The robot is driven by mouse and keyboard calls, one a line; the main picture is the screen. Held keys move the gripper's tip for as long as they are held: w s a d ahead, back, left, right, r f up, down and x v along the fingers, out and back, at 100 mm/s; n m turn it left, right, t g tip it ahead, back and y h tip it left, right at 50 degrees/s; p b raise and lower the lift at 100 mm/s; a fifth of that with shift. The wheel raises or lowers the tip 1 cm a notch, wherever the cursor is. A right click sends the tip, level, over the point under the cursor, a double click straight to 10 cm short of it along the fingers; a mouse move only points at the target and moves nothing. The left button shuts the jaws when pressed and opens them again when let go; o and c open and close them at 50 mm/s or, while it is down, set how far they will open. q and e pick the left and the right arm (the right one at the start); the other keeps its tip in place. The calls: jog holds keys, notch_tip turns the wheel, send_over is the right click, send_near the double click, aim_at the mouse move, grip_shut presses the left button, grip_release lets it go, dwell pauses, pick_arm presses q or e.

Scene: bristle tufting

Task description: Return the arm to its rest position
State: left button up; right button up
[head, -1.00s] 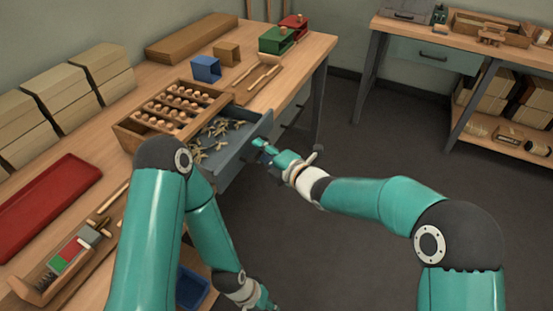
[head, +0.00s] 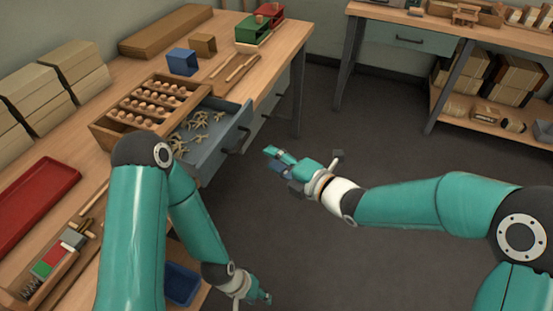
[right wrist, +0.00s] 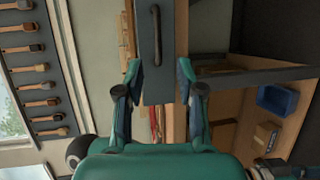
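My right gripper (head: 279,160) is out over the floor, to the right of the pulled-out grey-blue drawer (head: 207,160), and apart from its dark handle (head: 237,139). In the right wrist view its two fingers (right wrist: 159,76) stand apart with nothing held; the drawer front (right wrist: 160,80) shows beyond them. My left gripper (head: 262,298) hangs low near the bottom edge of the head view, beside the workbench. It is too small to tell whether its fingers are open. The drawer holds several pale, branching pieces (head: 190,130).
A wooden tray of round-topped pieces (head: 110,128) sits on the workbench beside the drawer. A blue bin (head: 182,283) is below the bench near my left arm. A second bench (head: 415,38) stands at the back right. Dark floor (head: 370,150) between the benches is clear.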

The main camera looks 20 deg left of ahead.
jog(key=w+d+f+m+t+h+p, duration=0.1)
jog(key=d+f+m+h+p, duration=0.15)
jog(key=d, duration=0.35)
jog(key=w+d+f+m+h+p, duration=0.1)
jog(key=w+d+f+m+p, duration=0.1)
jog(key=d+p, duration=0.25)
jog(key=s+d+f+m+g+h+p, duration=0.1)
jog(key=s+d+f+m+h+p, duration=0.2)
jog(key=s+d+f+m, duration=0.45)
jog(key=s+d+f+m+g+h, duration=0.1)
jog(key=s+d+f+m+g, duration=0.2)
jog(key=s+m, duration=0.6)
jog(key=s+d+f+m+g+h+p, duration=0.1)
jog(key=s+d+f+m+g, duration=0.3)
jog(key=s+m, duration=0.5)
jog(key=f+m+h, duration=0.1)
jog(key=m, duration=0.2)
jog(key=shift+d+p, duration=0.25)
jog(key=shift+p, duration=0.05)
